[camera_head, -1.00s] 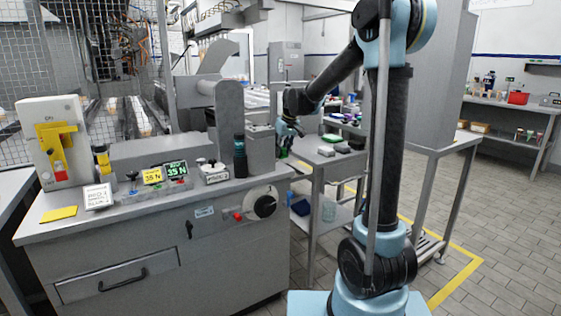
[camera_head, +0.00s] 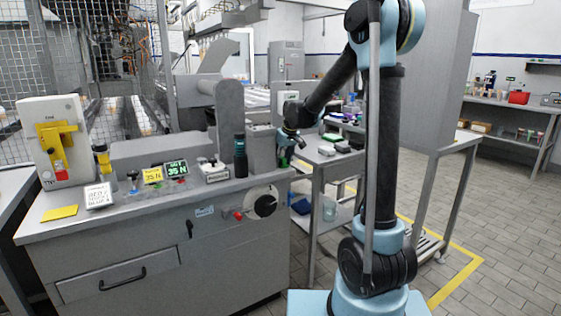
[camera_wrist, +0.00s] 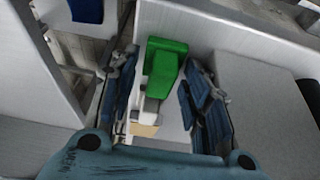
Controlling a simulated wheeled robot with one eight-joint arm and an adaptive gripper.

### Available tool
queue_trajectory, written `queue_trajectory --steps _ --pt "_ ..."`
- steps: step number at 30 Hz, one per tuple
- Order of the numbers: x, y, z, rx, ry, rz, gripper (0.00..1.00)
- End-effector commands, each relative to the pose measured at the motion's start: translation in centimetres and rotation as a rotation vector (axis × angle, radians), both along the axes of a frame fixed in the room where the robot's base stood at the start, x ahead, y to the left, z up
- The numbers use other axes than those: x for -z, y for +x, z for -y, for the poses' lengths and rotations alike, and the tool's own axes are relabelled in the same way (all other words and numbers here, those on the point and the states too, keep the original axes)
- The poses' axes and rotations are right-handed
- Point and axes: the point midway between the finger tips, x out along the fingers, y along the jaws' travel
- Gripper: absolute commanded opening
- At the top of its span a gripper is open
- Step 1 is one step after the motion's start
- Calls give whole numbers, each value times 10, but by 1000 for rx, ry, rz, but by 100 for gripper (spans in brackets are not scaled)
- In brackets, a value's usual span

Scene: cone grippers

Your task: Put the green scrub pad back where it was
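My gripper (camera_head: 288,140) hangs over the gap between the grey machine counter and the side table, pointing down. In the wrist view a bright green block, taken to be the green scrub pad (camera_wrist: 165,68), sits between my two fingers (camera_wrist: 162,85). A small green patch also shows under my gripper in the head view (camera_head: 284,160). A second green flat item (camera_head: 331,137) lies on the side table beside grey blocks.
The grey machine counter (camera_head: 225,190) is close on the left, with a dark cylinder (camera_head: 240,155) near its edge. The side table (camera_head: 318,160) holds grey blocks (camera_head: 342,148). A blue item (camera_head: 301,206) and a clear container (camera_head: 329,210) are on its lower shelf.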

Motion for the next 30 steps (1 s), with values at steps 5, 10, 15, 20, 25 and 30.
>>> queue_trajectory --steps 5,10,15,20,25,30 --pt "0 0 -1 -1 2 -1 53" --pt "-1 -1 -1 -1 2 -1 53" --pt "-8 -3 1 -1 2 -2 53" --pt "-27 -10 5 -1 2 -2 53" --pt "-55 -20 12 0 3 -2 53" --pt "-85 -30 18 0 3 -2 53"
